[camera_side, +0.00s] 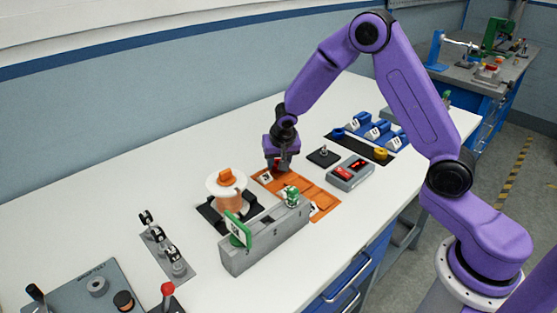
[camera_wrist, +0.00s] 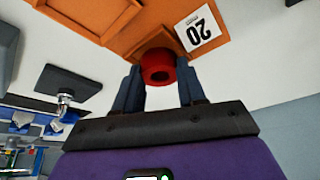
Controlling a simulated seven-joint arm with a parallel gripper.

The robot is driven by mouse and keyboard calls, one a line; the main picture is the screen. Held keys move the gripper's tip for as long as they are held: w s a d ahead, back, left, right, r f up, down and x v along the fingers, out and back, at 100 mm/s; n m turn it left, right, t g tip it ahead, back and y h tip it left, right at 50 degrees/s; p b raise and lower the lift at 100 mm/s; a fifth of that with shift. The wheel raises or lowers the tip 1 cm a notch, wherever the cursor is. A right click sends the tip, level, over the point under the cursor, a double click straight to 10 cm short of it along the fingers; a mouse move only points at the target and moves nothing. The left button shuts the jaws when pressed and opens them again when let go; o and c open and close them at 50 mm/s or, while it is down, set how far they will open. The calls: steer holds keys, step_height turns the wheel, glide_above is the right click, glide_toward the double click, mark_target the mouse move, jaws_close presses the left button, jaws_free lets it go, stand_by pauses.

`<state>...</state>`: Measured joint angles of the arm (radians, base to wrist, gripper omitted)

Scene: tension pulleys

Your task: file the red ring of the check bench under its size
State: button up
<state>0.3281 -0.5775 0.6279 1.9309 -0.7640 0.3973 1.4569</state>
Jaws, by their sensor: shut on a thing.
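My gripper (camera_side: 277,168) is shut on the red ring (camera_wrist: 157,66). The ring sits between the two fingertips in the wrist view, with its hole visible. The orange tray (camera_side: 324,204) has several shallow compartments. The ring is at the tray's far-left end, beside a white card (camera_wrist: 197,30) that reads 20 mm, upside down in the wrist view. The tray also shows in the wrist view (camera_wrist: 88,14). I cannot tell whether the ring touches the tray floor. In the side view, the gripper mostly hides the ring.
Blue labelled bins (camera_side: 378,131) are behind.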

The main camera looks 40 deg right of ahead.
steer(key=shift+f, duration=0.3)
steer(key=o, duration=1.1)
steer(key=shift+o, duration=0.7)
steer(key=shift+a, duration=0.15)
steer(key=shift+a, duration=0.1)
steer(key=shift+c, duration=1.4)
